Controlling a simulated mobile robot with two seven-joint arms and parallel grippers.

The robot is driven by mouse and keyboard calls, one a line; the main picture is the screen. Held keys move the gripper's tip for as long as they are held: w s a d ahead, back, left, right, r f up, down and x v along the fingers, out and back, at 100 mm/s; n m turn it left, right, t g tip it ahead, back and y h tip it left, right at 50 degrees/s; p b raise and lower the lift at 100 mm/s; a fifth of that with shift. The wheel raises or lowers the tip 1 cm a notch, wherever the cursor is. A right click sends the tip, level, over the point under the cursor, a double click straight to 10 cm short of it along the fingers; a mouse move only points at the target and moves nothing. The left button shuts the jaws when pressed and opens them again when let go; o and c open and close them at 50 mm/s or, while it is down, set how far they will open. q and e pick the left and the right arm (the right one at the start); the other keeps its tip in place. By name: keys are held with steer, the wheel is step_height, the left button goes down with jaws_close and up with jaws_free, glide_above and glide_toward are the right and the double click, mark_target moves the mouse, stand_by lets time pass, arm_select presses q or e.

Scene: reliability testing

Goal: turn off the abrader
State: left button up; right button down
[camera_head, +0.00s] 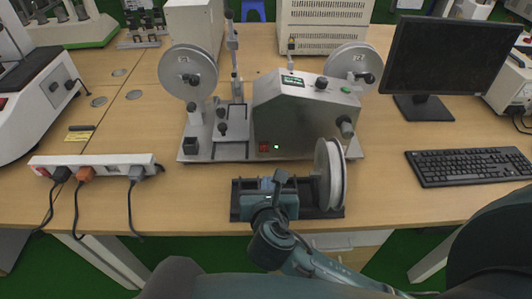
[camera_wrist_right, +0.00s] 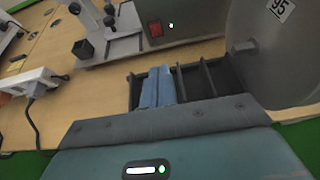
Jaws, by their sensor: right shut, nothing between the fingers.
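The abrader (camera_head: 300,110) is a grey metal machine on a base plate, with a round disc on each side. A red switch (camera_head: 264,147) sits low on its front, with a lit green light (camera_head: 277,147) just right of it. In the right wrist view the red switch (camera_wrist_right: 155,29) and a small bright light (camera_wrist_right: 171,25) show at the top. My right gripper (camera_head: 267,183) is in front of the machine, over a black rack, apart from the switch. Its blue fingers (camera_wrist_right: 158,86) are shut together and empty. My left gripper is not in view.
The black rack (camera_head: 305,193) holds an upright disc (camera_head: 329,175) right of my gripper. A white power strip (camera_head: 95,163) with plugged cables lies to the left. A monitor (camera_head: 443,60) and keyboard (camera_head: 470,166) stand right. The desk between strip and rack is clear.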

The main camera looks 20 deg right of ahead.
steer(key=b, duration=0.1)
glide_toward(266, 148)
steer(key=f, duration=0.1)
steer(key=w+f, duration=0.1)
steer(key=f, duration=0.1)
steer(key=shift+w+d+f, duration=0.1)
steer(key=shift+d, duration=0.05)
steer(key=w, duration=0.1)
steer(key=w+d, duration=0.1)
steer(key=w, duration=0.1)
steer(key=shift+w, duration=0.2)
steer(key=shift+w+d, duration=0.1)
steer(key=shift+w, duration=0.35)
